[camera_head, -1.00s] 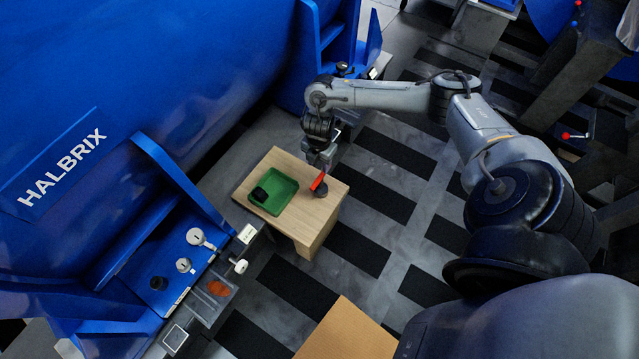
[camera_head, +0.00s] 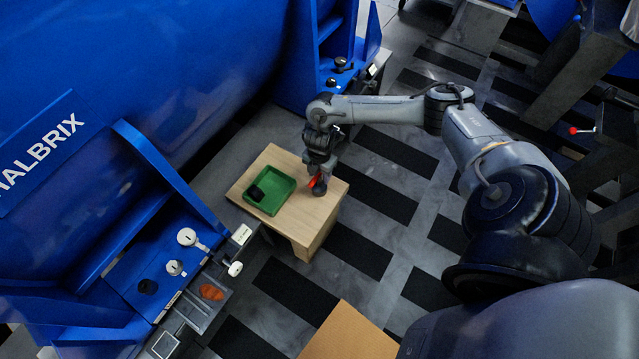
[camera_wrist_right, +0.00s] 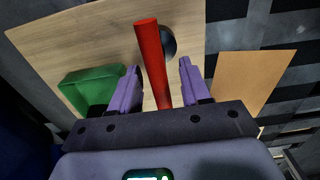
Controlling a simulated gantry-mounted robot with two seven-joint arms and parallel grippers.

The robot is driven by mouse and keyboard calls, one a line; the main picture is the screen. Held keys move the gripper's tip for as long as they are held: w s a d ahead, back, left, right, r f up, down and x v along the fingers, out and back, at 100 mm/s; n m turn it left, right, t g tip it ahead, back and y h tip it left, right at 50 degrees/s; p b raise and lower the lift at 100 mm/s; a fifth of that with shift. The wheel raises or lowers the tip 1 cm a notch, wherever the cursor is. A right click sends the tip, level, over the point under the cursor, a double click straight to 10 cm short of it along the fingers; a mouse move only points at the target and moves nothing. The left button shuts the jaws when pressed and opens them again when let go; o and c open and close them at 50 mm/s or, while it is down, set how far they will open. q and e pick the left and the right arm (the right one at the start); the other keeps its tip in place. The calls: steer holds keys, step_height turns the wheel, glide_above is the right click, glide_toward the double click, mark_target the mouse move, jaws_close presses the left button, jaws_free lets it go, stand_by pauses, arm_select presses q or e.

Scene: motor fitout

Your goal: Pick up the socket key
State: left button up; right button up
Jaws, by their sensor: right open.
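The socket key, a red bar (camera_head: 317,182) with a dark round base (camera_head: 320,189), stands on the wooden table near its right corner. In the right wrist view the red bar (camera_wrist_right: 152,58) runs between my right gripper's two purple fingers, with the dark round base (camera_wrist_right: 168,43) partly hidden behind it. My right gripper (camera_head: 314,176) is over the key from above. In the wrist view its fingers (camera_wrist_right: 159,76) are apart, with gaps on both sides of the bar. My left gripper is not in view.
A green tray (camera_head: 284,200) with a black piece (camera_head: 257,193) in it sits on the wooden table (camera_head: 301,222), left of the key. A blue machine (camera_head: 180,80) stands along the left. A tan surface (camera_head: 350,335) is at the bottom. The striped floor right of the table is clear.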

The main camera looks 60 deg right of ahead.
jaws_close()
steer(key=shift+r, duration=0.2)
stand_by(0.3)
